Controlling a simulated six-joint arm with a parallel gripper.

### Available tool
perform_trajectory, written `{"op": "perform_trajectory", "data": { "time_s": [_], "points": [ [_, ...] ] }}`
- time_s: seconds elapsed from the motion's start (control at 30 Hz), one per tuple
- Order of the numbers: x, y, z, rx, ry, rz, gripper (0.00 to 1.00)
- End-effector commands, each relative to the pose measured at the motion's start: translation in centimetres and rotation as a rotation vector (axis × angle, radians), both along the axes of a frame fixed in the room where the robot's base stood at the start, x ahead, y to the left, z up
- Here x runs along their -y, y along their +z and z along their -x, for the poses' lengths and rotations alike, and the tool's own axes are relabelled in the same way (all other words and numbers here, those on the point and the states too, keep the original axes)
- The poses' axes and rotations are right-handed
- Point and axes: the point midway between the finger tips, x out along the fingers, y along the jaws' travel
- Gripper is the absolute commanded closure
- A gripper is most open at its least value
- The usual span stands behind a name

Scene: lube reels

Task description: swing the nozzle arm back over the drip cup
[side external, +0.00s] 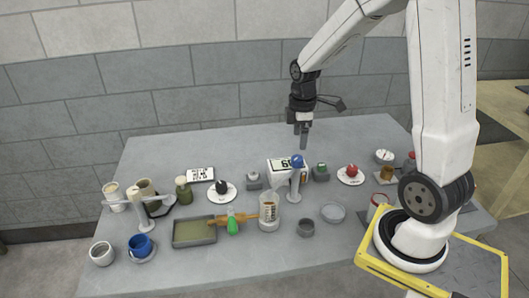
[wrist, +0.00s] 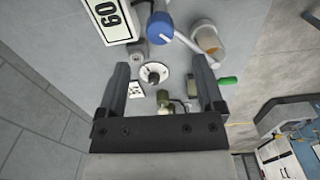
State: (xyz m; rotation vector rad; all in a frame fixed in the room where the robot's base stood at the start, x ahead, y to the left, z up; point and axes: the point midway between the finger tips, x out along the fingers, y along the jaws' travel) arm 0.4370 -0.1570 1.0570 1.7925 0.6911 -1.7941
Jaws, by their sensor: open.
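A white stand with a crossbar (side external: 135,200) at the table's left looks like the nozzle arm. Its bar runs roughly level from the post, its left end near a pale cup (side external: 115,197). A white cup (side external: 101,254) and a blue mug (side external: 141,246) stand in front of it; I cannot tell which vessel is the drip cup. A white post with a blue knob (side external: 297,162) stands mid-table, also in the wrist view (wrist: 160,28). My gripper (side external: 303,140) hangs above the table's back half, far right of the crossbar stand. Its jaws (wrist: 164,85) are open and empty.
A dark knob on a white dish (side external: 222,191) and a numbered white box (side external: 283,169) are mid-table. The back strip is clear.

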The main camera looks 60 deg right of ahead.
Motion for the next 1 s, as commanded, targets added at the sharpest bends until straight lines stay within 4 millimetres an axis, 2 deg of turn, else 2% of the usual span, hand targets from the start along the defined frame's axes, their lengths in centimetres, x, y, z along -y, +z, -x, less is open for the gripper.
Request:
{"op": "perform_trajectory", "data": {
  "time_s": [0.37,0.8,1.0],
  "points": [
    [0.0,-1.2,0.0,-0.001,-0.001,-0.001,0.14],
    [-0.1,-6.0,0.0,-0.002,-0.001,-0.001,0.14],
    [0.0,-7.4,0.0,0.001,-0.001,0.001,0.14]
  ]
}}
